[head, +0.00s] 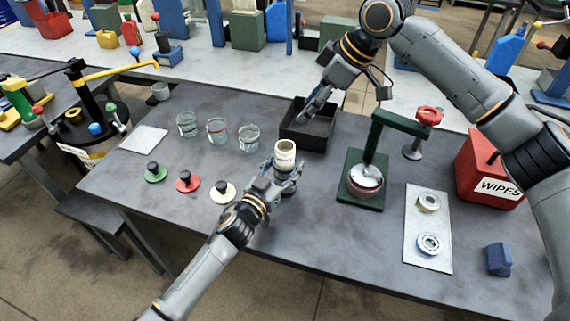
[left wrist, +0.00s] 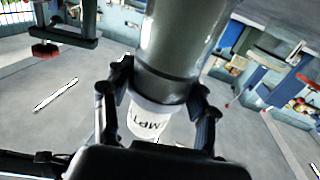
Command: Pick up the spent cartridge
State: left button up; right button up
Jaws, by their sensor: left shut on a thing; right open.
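Two round ring-shaped parts, one pale (head: 428,202) and one blue-white (head: 429,244), lie on a light plate (head: 426,266). A green stand (head: 376,137) holds a round metal and reddish part (head: 365,178). My left gripper (head: 285,180) is shut around a bottle with a white lettered band (head: 286,151); the left wrist view shows its grey-green body (left wrist: 180,65) between the fingers. My right gripper (head: 312,108) is open above a black tray (head: 296,135), its fingers pointing down-left.
Several glass jars (head: 217,131) stand left of the tray. Green, red and white knobbed lids (head: 187,181) lie in front of them. A red wipes box (head: 484,172) and a blue block (head: 499,260) are at the right. The front table edge is fairly clear.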

jog(key=shift+o, duration=1.1)
jog(key=shift+s+a+f, duration=0.15)
jog(key=shift+a+f, duration=0.05)
jog(key=shift+f, duration=0.05)
jog(key=m+t+h, duration=0.3)
jog(key=m+h, duration=0.3)
jog(key=m, duration=0.9)
send_near(285, 148)
jog(key=x, duration=0.6)
jog(key=shift+a+f, duration=0.15)
jog(key=shift+a, duration=0.05)
jog(key=x, duration=0.5)
jog(key=shift+d+f, duration=0.15)
jog(key=shift+f, duration=0.15)
jog(key=c, duration=1.5)
